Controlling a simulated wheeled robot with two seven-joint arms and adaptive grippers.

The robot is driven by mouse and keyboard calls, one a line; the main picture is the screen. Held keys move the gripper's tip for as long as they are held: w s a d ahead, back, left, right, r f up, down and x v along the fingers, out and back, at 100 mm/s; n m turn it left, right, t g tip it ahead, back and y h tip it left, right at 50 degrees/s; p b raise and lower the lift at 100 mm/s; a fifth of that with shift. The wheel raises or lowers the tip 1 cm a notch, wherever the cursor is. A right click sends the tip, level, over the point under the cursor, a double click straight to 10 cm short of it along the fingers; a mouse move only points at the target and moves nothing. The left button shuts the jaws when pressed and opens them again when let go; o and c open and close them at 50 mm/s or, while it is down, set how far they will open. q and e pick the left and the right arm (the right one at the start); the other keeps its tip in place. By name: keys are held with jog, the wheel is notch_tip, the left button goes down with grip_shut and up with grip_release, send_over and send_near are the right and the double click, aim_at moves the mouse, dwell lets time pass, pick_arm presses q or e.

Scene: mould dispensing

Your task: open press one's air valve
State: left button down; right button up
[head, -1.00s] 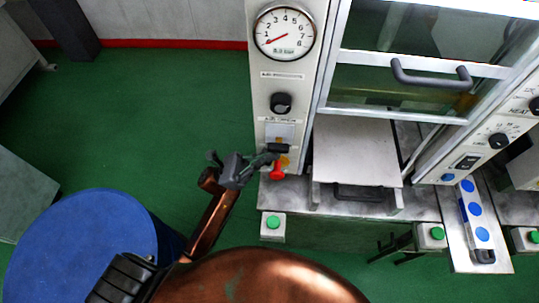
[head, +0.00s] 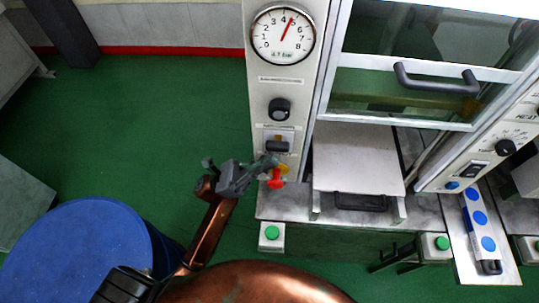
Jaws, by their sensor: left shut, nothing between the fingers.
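Press one's front column carries a round pressure gauge (head: 283,35) whose needle points up, a little right of centre, near 5. Below it is a black round knob (head: 279,109). Lower is the air valve (head: 277,146), a black lever on a light plate with an orange-yellow part showing above it. A red knob (head: 276,183) on a yellow part sits under that. My left gripper (head: 268,161) is shut and empty, its tips just below the black lever and in front of the yellow part. I cannot tell whether the tips touch it. My right gripper is out of view.
The press window with a black handle (head: 437,80) is right of the column, above a pale plate (head: 358,160). Green buttons (head: 271,232) sit on boxes along the bench front. A blue drum (head: 75,255) stands at lower left.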

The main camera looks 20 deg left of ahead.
pick_arm(q)
jog(key=v, duration=1)
jog(key=shift+f, duration=0.2)
